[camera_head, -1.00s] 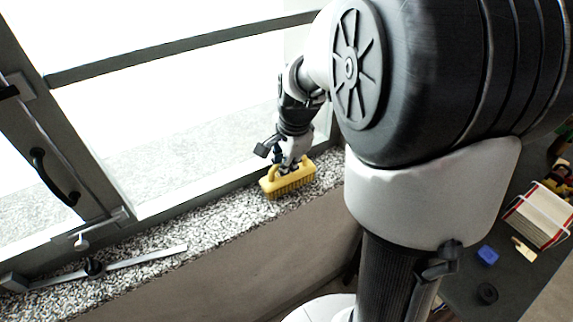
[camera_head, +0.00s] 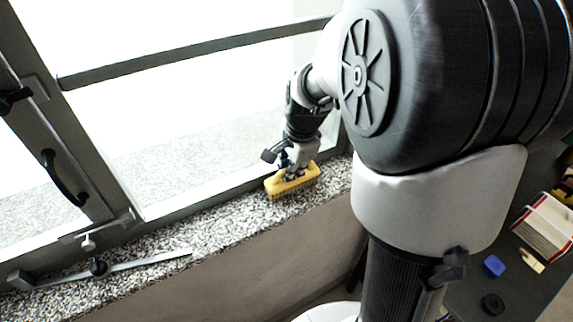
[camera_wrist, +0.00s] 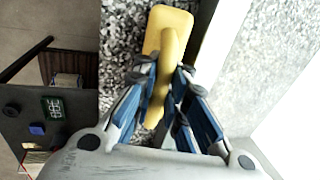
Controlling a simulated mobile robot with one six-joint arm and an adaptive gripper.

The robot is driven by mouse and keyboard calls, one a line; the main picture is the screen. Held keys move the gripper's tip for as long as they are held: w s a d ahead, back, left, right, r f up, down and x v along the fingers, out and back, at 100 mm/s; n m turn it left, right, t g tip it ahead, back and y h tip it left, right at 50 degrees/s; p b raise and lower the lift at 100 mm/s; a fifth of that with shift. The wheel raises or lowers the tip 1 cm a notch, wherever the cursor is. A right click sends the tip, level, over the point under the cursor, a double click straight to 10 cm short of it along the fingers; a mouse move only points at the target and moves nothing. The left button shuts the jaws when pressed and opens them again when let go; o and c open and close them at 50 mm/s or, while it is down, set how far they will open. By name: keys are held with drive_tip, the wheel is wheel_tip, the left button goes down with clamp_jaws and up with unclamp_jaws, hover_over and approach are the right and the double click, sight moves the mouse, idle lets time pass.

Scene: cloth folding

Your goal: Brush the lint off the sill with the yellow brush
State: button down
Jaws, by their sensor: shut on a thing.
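The yellow brush (camera_head: 280,187) is at the speckled grey sill (camera_head: 215,222), close to the window frame. My gripper (camera_head: 294,172) is above it, shut on its handle. In the wrist view the blue-padded fingers of my gripper (camera_wrist: 166,78) lie on either side of the handle of the yellow brush (camera_wrist: 168,22), whose block reaches forward over the sill (camera_wrist: 118,32). I cannot tell whether the bristles touch the stone. I cannot make out any lint against the speckled pattern.
A metal window stay (camera_head: 145,262) lies along the left part of the sill. A black window handle (camera_head: 65,178) is on the frame. A dark table (camera_head: 470,292) at lower right holds a blue item (camera_head: 494,265), a black round item (camera_head: 492,304) and a book (camera_head: 545,228).

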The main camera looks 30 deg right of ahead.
drive_tip(key=shift+s+f, duration=0.2)
drive_tip(key=shift+s, duration=0.4)
drive_tip(key=shift+w+r+p, duration=0.15)
drive_tip(key=shift+r+p, duration=0.35)
drive_tip(key=shift+r, duration=0.1)
drive_tip(key=shift+w+p+v, duration=0.2)
drive_tip(key=shift+p+v, duration=0.45)
drive_tip(key=shift+v, duration=0.15)
drive_tip(key=shift+w+p+v, duration=0.15)
drive_tip(key=shift+p+v, duration=0.45)
drive_tip(key=shift+v, duration=0.2)
drive_tip(key=shift+w+p+v, duration=0.2)
drive_tip(key=shift+p+v, duration=0.45)
drive_tip(key=shift+v, duration=0.2)
drive_tip(key=shift+r, duration=0.1)
drive_tip(key=p+v, duration=0.2)
drive_tip(key=v, duration=0.1)
drive_tip(key=shift+w+r+p, duration=0.1)
drive_tip(key=shift+w+p, duration=0.2)
drive_tip(key=shift+w, duration=0.05)
